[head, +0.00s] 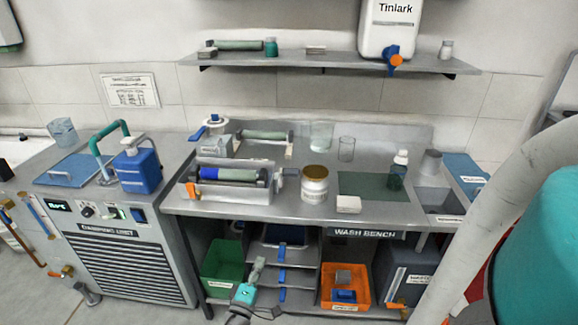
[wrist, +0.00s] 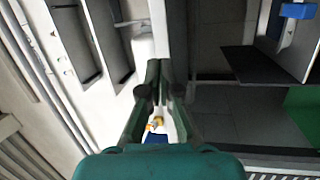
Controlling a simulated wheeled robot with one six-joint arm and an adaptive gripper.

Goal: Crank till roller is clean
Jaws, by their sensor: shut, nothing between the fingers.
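A grey ink unit (head: 232,192) stands at the front left of the wash bench. An orange handle (head: 191,189) shows at the unit's left end. Behind it lies a green-grey roller (head: 264,135); a blue handle (head: 198,134) shows to its left. My gripper (head: 259,264) is low in front of the bench, below the worktop and apart from the units. In the wrist view my gripper (wrist: 159,68) has its fingers together, holding nothing. The rollers are not identifiable in that view.
A cream jar (head: 315,185), a white block (head: 348,204) and a bottle (head: 398,170) stand on the worktop (head: 300,213). Below are a green bin (head: 222,268) and an orange crate (head: 364,292). A machine with a blue canister (head: 138,170) stands left. A shelf (head: 330,63) hangs above.

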